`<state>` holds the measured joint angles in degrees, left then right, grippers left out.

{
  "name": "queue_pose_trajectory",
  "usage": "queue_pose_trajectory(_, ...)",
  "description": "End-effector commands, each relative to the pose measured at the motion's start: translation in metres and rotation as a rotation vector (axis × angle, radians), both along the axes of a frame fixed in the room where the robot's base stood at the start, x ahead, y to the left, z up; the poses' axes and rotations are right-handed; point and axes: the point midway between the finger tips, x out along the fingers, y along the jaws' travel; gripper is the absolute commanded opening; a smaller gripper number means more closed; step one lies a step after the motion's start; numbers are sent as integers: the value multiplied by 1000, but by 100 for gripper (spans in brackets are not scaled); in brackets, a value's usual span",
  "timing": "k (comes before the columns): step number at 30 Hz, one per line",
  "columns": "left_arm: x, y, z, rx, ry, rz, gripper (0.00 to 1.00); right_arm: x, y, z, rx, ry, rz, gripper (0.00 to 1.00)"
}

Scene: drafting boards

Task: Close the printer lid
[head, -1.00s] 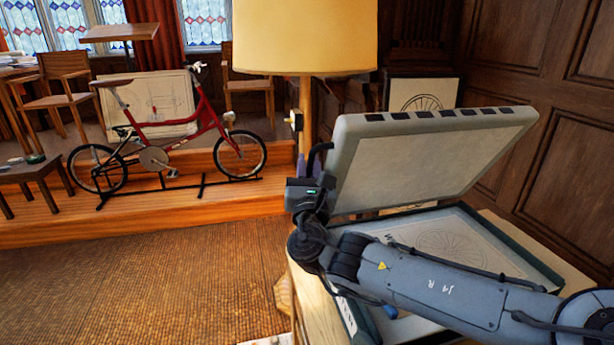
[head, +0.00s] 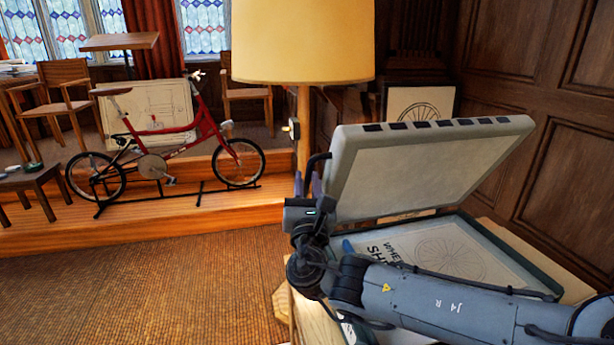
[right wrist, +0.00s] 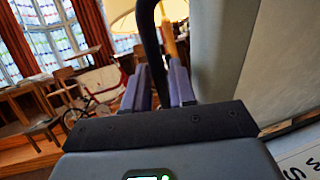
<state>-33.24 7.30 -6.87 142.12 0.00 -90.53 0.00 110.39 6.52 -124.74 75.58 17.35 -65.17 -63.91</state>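The printer (head: 352,336) stands at the right with its thick grey lid (head: 425,170) raised and tilted back. A sheet with a wheel drawing (head: 455,250) lies on the bed under the lid. A black curved handle (head: 312,160) sticks out at the lid's left edge. My right gripper (head: 307,184) is at this handle, with one purple finger on each side of it. In the right wrist view the handle (right wrist: 149,35) runs down between the fingers and fills the narrow gap, so the gripper looks shut on it. My right forearm hides part of the bed. My left gripper is not in view.
A floor lamp with a yellow shade (head: 303,40) stands close behind the gripper. A red bicycle (head: 165,150) stands on a wooden platform at the left. A panelled wall (head: 565,150) is close at the right. The carpet (head: 150,290) at front left is clear.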

Motion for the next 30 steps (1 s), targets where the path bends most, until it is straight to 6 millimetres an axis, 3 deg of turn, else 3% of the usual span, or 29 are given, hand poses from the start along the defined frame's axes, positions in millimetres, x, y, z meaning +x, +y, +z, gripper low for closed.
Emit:
queue_pose_trajectory(11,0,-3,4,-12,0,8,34,-42,-4,-16,-1,1,1,25)
queue_pose_trajectory(23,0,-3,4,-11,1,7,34,-48,-6,-19,0,1,-1,25)
queue_pose_trajectory(30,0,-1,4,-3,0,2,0,-48,-5,-20,0,4,-1,25)
